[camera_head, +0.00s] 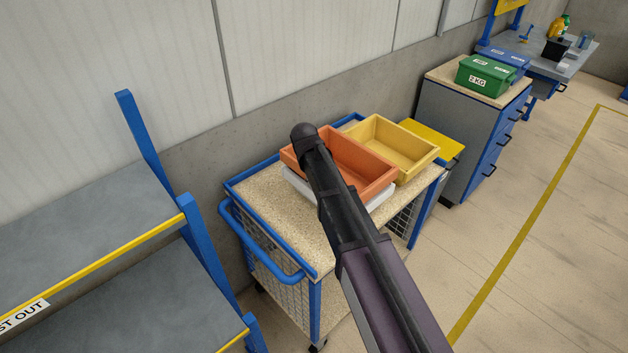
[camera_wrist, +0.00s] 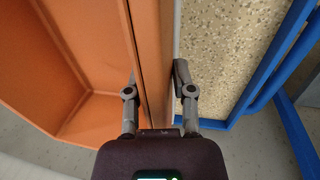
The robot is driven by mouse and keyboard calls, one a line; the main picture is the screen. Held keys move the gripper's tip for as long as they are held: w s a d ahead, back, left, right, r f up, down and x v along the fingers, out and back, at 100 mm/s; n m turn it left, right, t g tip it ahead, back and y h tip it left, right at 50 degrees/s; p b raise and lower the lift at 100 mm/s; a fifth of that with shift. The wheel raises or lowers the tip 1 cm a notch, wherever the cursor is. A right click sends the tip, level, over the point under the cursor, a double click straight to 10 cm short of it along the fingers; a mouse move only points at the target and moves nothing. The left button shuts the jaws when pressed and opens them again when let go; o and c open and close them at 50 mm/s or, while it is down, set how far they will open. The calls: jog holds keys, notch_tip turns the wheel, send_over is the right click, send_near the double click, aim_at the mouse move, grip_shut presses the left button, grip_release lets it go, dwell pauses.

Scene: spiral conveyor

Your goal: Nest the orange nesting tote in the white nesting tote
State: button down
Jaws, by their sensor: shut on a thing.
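The orange nesting tote (camera_head: 362,168) is over the white nesting tote (camera_head: 296,184) on a cart. The white tote's edge shows below the orange one at the left and at the lower right; its inside is hidden. I cannot tell how far the orange tote sits down in it. In the wrist view my gripper (camera_wrist: 157,76) is shut on a side wall of the orange tote (camera_wrist: 85,60), one finger on each side. In the head view my arm covers the gripper and part of both totes.
A yellow tote (camera_head: 402,147) stands close behind and right of the orange one on the cart. The speckled cart top (camera_head: 270,205) is clear at the left, inside a blue rim. A grey shelf stands at left. A grey cabinet (camera_head: 462,130) carries green and blue boxes.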

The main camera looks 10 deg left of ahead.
jog(key=shift+f+b, duration=1.15)
dwell(1.9)
jog(key=c, duration=0.8)
grip_release()
jog(key=o, duration=0.5)
jog(key=shift+o, duration=0.2)
